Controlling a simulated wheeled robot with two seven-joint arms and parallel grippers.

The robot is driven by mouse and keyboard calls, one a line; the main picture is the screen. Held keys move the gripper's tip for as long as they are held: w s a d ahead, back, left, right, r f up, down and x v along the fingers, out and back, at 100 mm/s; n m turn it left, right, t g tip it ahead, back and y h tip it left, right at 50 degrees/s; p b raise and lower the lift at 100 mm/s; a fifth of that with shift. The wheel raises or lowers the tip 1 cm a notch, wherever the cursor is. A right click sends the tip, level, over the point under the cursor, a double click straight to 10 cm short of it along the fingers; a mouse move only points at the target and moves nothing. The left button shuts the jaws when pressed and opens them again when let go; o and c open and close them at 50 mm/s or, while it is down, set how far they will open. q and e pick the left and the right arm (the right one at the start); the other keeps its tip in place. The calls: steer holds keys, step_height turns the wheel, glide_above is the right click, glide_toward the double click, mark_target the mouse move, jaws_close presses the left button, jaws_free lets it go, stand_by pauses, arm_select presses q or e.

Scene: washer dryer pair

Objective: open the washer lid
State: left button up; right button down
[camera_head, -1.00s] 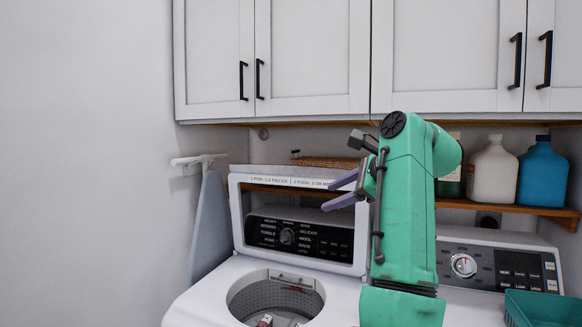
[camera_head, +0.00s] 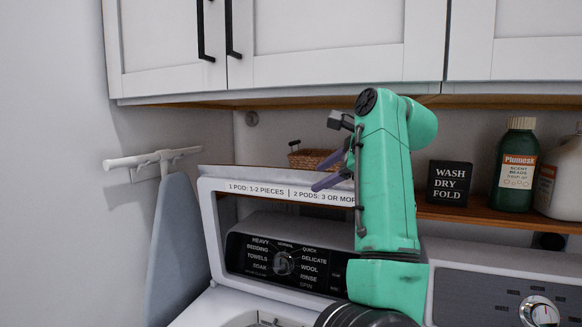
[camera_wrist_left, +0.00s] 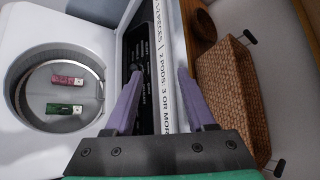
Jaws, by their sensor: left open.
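The washer lid (camera_head: 211,240) stands raised, with its labelled top edge in front of the wall shelf. The washer's dark control panel (camera_head: 275,262) shows through the lid's frame. My left gripper (camera_head: 326,172) is open at the lid's top edge, toward its right part. In the left wrist view its purple fingers (camera_wrist_left: 158,92) lie either side of the lettered lid edge (camera_wrist_left: 165,65); I cannot tell whether they touch it. The open washer drum (camera_wrist_left: 60,90) holds a red item (camera_wrist_left: 68,79) and a green item (camera_wrist_left: 64,108). My right gripper is not in view.
A wicker basket (camera_head: 310,158) sits on the shelf behind the lid, close to my gripper. A black sign (camera_head: 449,184) and a green bottle (camera_head: 515,170) stand to the right. An ironing board (camera_head: 177,245) hangs at the left. Cabinets (camera_head: 320,45) are overhead.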

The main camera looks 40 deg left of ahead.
mark_target(290, 173)
arm_select(q)
steer(key=w+a+p, duration=0.1)
steer(key=a, duration=0.3)
steer(key=w+a+f+p, duration=0.1)
steer(key=a+p, duration=0.1)
steer(key=a, duration=0.2)
steer(key=w+a+p, duration=0.1)
steer(key=a, duration=0.3)
steer(key=shift+w+f, duration=0.1)
steer(key=shift+f, duration=0.25)
steer(key=shift+s+d, duration=0.2)
steer(key=shift+d, duration=0.05)
steer(key=shift+w+a, duration=0.1)
jaws_close()
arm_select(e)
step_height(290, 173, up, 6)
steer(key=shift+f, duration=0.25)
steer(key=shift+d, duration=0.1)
